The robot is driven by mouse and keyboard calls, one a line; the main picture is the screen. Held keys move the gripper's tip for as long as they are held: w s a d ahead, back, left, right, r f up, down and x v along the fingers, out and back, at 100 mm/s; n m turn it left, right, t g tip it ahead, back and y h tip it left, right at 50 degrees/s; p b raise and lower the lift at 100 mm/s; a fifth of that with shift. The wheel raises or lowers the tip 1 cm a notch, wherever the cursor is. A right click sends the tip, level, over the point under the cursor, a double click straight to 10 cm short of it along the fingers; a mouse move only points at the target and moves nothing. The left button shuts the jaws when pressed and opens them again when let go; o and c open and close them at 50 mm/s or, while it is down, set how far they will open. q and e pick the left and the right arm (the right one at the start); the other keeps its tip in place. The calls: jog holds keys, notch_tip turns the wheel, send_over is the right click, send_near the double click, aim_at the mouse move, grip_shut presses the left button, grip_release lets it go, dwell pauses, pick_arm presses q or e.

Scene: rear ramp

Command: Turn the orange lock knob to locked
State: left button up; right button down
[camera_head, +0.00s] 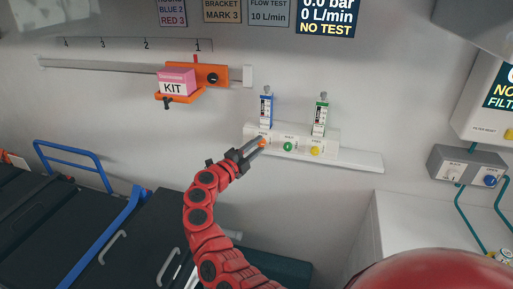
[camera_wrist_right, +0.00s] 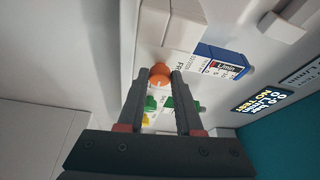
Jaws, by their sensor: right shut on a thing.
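The orange knob (camera_head: 263,142) is at the left end of a white panel on the wall. It is the leftmost in a row with a green and a yellow knob. My right gripper (camera_head: 258,146) reaches it from the lower left, with its fingers shut on it. In the right wrist view the orange knob (camera_wrist_right: 160,73) sits between the two fingertips of the right gripper (camera_wrist_right: 160,76). The fingers partly cover the panel, and I cannot read the knob's turn position. My left gripper is not in view.
A green knob (camera_head: 288,146) and a yellow knob (camera_head: 315,151) sit close to the right. Above them stand a blue gauge (camera_head: 266,110) and a green gauge (camera_head: 320,117). An orange bracket (camera_head: 207,75) with a pink-topped KIT box (camera_head: 175,84) hangs on a rail at upper left.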

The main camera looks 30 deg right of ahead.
jog(key=c, duration=0.6)
grip_release()
jog(key=b+v, duration=0.3)
jog(key=v, duration=1.4)
jog(key=shift+s+a+f, duration=0.1)
jog(key=shift+a, duration=0.1)
